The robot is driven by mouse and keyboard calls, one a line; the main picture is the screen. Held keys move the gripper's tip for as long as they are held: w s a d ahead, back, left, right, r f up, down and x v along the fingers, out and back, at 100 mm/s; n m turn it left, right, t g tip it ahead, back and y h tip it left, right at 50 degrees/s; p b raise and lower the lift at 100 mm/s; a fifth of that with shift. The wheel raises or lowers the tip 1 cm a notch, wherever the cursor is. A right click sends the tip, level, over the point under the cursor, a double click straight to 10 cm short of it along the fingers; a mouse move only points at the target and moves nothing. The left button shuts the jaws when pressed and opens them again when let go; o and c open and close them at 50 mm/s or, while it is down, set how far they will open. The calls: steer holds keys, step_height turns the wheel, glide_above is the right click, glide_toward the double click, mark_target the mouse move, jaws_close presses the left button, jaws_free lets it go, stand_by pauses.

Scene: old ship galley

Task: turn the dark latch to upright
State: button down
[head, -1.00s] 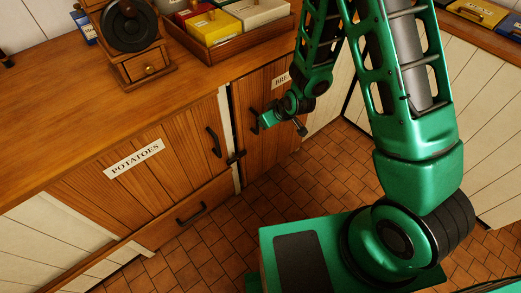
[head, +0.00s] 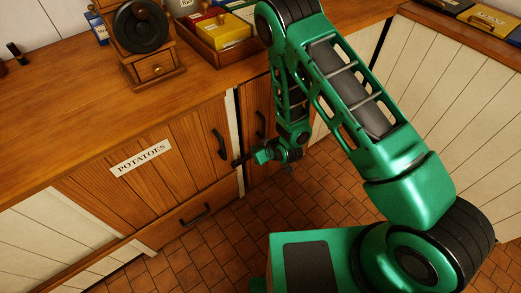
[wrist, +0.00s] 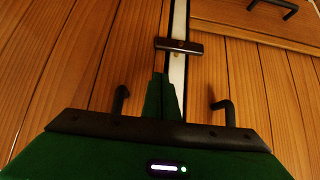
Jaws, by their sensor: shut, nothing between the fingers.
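The dark latch (wrist: 180,46) is a short flat bar with a pivot at its middle. In the wrist view it lies crosswise over the pale strip between the two wooden doors, nearly square to the strip. My gripper (wrist: 160,80) is shut and empty, its green fingertips just short of the latch and slightly to one side of the strip. A small gap appears between them in the picture; contact cannot be confirmed. In the head view my gripper (head: 246,158) is low at the seam between the doors, and the latch is hard to tell from the dark fingertips there.
The potatoes door (head: 168,173) has a dark handle (head: 219,144) near the seam; the neighbouring door has another handle (head: 260,124). A drawer (head: 190,210) with a handle lies below. The counter above holds a grinder (head: 143,38) and a tray of tins. The tiled floor is clear.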

mark_target(248, 154)
steer(key=x, duration=0.5)
step_height(248, 154, down, 2)
steer(key=shift+s+d+f, duration=0.1)
steer(key=shift+d, duration=0.05)
steer(key=shift+f, duration=0.75)
